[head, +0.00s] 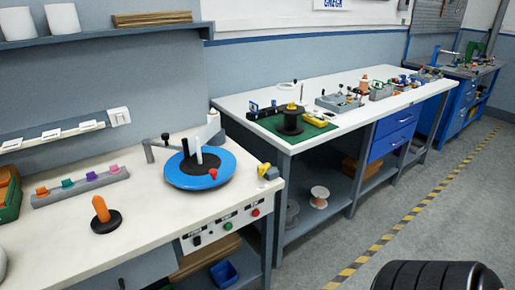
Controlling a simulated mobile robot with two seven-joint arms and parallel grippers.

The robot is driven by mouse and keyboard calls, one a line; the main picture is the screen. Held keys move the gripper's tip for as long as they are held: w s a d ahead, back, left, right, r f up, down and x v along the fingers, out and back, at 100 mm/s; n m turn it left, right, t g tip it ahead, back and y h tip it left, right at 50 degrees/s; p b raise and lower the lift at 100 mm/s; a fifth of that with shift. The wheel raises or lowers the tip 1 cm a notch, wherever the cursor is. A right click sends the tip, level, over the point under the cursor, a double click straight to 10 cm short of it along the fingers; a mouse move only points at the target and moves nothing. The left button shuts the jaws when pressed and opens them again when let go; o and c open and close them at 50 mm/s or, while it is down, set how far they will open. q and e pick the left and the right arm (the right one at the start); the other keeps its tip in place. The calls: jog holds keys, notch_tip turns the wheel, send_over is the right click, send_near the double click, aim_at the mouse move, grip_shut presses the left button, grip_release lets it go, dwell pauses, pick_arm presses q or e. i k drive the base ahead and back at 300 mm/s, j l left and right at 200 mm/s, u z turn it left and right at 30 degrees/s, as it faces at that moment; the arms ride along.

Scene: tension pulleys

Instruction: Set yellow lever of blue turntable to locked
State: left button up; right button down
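A small yellow lever (264,169) sits on a grey block at the bench's right edge, just right of the turntable. It is too small to tell which position it is in. A grey arm with a dark knob (165,138) stands at the turntable's left. Neither of my grippers is in view.
The near bench (150,218) also holds an orange handle on a black base (103,214) and a rack with coloured knobs (80,187). A control panel with buttons (227,226) is on its front. A second bench (345,113) stands behind. The floor at right is clear, except a black ribbed object (436,276).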

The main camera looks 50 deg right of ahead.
aim_at(262, 169)
jog(key=z, duration=1.6)
